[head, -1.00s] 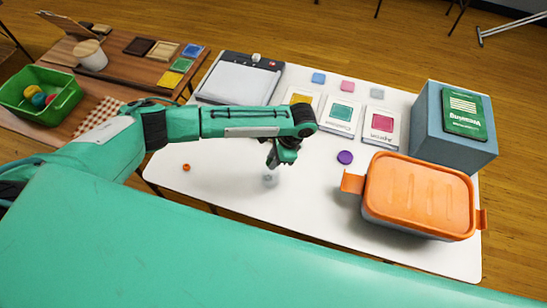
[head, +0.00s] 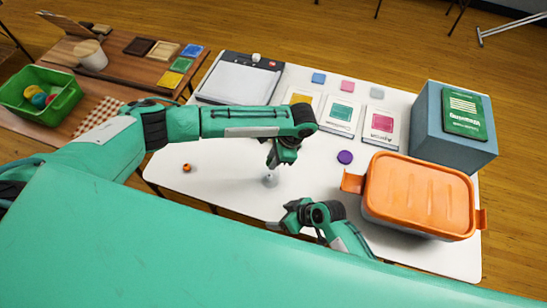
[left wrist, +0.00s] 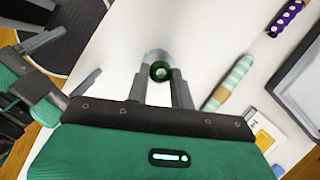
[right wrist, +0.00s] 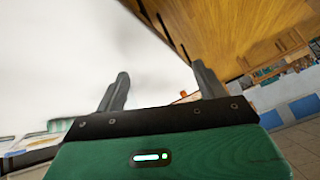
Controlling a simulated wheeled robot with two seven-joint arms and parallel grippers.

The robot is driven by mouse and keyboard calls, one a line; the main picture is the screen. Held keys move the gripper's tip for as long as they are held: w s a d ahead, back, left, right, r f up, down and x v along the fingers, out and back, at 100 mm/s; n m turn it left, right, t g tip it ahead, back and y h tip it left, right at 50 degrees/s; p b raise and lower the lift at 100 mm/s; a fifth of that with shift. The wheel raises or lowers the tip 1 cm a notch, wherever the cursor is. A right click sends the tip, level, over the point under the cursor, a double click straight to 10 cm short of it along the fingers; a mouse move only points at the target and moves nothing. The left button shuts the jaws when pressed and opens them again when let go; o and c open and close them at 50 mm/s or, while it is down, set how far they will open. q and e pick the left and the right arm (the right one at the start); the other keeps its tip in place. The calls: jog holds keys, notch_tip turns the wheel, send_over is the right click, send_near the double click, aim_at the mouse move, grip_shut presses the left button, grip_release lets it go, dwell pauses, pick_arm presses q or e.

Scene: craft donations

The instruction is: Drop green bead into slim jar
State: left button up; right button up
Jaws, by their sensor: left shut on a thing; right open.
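The green bead (left wrist: 160,72) is held between the fingertips of my left gripper (left wrist: 160,78), which are shut on it. In the left wrist view a clear round rim (left wrist: 157,58), apparently the slim jar's, shows just behind the bead. In the head view the slim jar (head: 270,181) stands small and clear on the white table, directly beneath my left gripper (head: 271,164). The bead is hidden there, and I cannot tell its exact height over the mouth. My right gripper (head: 277,219) is open and empty, nearer than the jar; its spread fingers also show in the right wrist view (right wrist: 162,85).
An orange bead (head: 187,168) lies left on the table (head: 225,180). A purple disc (head: 345,157) and an orange-lidded box (head: 420,195) are at the right. Cards (head: 341,115) and a grey-white board (head: 238,82) lie behind. The table left of the jar is mostly clear.

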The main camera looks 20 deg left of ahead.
aim_at(277, 179)
jog(key=w+r+t+y, duration=0.1)
jog(key=w, duration=0.2)
jog(key=w+d+n+t+y, duration=0.1)
jog(key=w, duration=0.2)
jog(key=w+r+n+t+y, duration=0.1)
jog(key=w, duration=0.3)
jog(key=shift+w+d+r, duration=0.1)
jog(key=shift+d+r, duration=0.2)
jog(key=shift+r, duration=0.05)
jog(key=shift+r+x, duration=0.2)
jog(key=shift+x, duration=4.75)
jog(key=c, duration=0.7)
pick_arm(q)
jog(key=shift+f, duration=0.1)
pick_arm(e)
jog(key=shift+c, duration=0.2)
pick_arm(q)
jog(key=shift+f, duration=0.45)
jog(key=shift+f, duration=0.35)
jog(key=shift+f, duration=0.4)
